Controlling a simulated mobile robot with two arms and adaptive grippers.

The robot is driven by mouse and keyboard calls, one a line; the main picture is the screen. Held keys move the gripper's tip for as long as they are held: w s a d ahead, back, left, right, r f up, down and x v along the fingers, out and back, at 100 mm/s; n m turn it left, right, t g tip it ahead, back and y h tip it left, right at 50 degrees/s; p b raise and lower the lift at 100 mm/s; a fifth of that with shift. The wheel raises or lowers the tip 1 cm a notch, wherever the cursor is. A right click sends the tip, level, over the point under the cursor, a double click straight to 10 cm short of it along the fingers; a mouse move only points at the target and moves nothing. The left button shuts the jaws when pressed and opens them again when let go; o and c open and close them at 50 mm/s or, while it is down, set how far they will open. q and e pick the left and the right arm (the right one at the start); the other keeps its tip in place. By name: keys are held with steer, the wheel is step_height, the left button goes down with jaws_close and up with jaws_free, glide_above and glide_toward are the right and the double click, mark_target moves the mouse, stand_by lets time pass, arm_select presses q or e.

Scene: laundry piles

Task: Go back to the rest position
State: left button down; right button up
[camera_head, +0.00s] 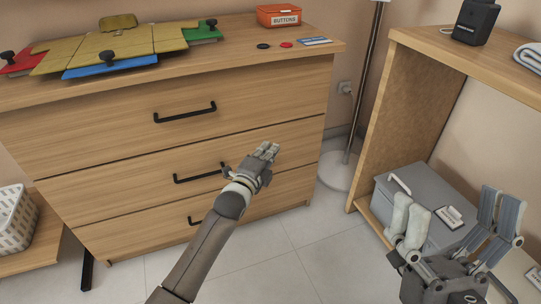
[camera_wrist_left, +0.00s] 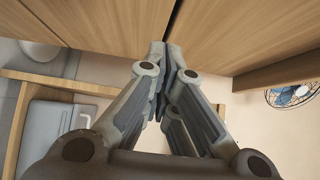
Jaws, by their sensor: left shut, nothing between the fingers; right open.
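My left gripper (camera_head: 268,152) is shut and empty in front of the wooden drawer chest (camera_head: 245,102), beside the middle drawer's black handle (camera_head: 200,174). In the left wrist view its fingertips (camera_wrist_left: 159,50) meet close to a dark gap between wooden panels; whether they touch the wood I cannot tell. My right gripper (camera_head: 455,215) is open and empty at the lower right, in front of the shelf unit with a grey box.
A lamp pole (camera_head: 367,80) stands between chest and shelf unit (camera_head: 405,110). A grey box (camera_head: 420,195) sits low in the shelf. A patterned basket (camera_head: 15,222) is at left. Floor tiles (camera_head: 270,260) are clear.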

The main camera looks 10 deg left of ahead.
arm_select(q)
steer(key=shift+s+d+r+p, duration=0.1)
steer(key=shift+s+d+p, duration=0.25)
steer(key=shift+s, duration=0.3)
steer(key=shift+s+d+p, duration=0.2)
steer(key=shift+s+d, duration=0.15)
steer(key=shift+s, duration=0.3)
